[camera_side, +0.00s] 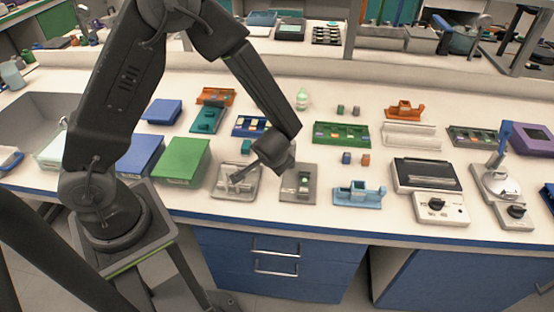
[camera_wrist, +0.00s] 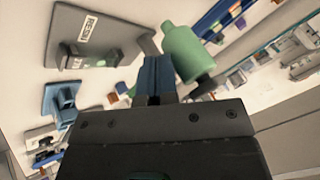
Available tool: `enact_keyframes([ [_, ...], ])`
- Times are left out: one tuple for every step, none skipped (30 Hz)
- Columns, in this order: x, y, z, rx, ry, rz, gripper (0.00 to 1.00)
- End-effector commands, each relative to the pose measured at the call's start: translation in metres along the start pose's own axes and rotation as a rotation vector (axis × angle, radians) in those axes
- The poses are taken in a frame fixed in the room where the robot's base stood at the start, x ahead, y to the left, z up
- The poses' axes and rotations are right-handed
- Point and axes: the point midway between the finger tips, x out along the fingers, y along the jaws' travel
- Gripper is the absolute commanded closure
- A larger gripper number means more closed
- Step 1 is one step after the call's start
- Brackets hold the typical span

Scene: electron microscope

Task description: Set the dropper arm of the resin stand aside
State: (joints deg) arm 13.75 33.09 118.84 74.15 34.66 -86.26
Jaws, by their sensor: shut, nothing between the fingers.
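The resin stand is a grey plate marked RESIN (camera_wrist: 65,32) at the upper left of the wrist view. A grey block with a small green part (camera_wrist: 78,63) sits on it. In the side view I take it for the grey plate (camera_side: 289,196) just right of my gripper. A green dropper bottle (camera_wrist: 185,50) with a dark tip is close beside my fingers in the wrist view; it shows as a small teal shape in the side view (camera_side: 246,147). My gripper (camera_side: 233,180) is shut and empty, low over the front bench. Its fingers (camera_wrist: 155,62) appear beside the bottle; contact cannot be told.
Another grey plate (camera_side: 222,192) lies under my gripper. A green box (camera_side: 182,162) stands to its left and a light blue stand (camera_side: 360,194) to the right. Colour racks (camera_side: 341,135) stand behind. The bench's front edge is close.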

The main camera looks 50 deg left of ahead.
Motion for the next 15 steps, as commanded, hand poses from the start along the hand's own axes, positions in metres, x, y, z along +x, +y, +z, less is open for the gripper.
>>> enact_keyframes([
  [0.002,-0.006,0.002,0.012,0.004,0.007,1.0],
  [0.004,-0.01,0.003,0.01,0.003,0.005,1.0],
  [0.006,-0.014,0.004,0.008,0.003,0.004,1.0],
  [0.006,-0.016,0.004,0.008,0.003,0.005,1.0],
  [0.007,-0.017,0.004,0.009,0.004,0.005,1.0],
  [0.007,-0.018,0.004,0.01,0.004,0.005,1.0],
  [0.007,-0.018,0.004,0.01,0.005,0.005,1.0],
  [0.007,-0.018,0.004,0.01,0.005,0.005,1.0],
  [0.007,-0.018,0.004,0.01,0.005,0.005,1.0],
  [0.007,-0.018,0.004,0.01,0.004,0.005,1.0],
  [0.007,-0.018,0.004,0.01,0.004,0.005,1.0],
  [0.007,-0.018,0.004,0.01,0.004,0.004,1.0],
  [0.007,-0.018,0.004,0.01,0.004,0.004,1.0],
  [0.007,-0.018,0.004,0.009,0.004,0.004,1.0],
  [0.007,-0.018,0.004,0.009,0.004,0.004,1.0],
])
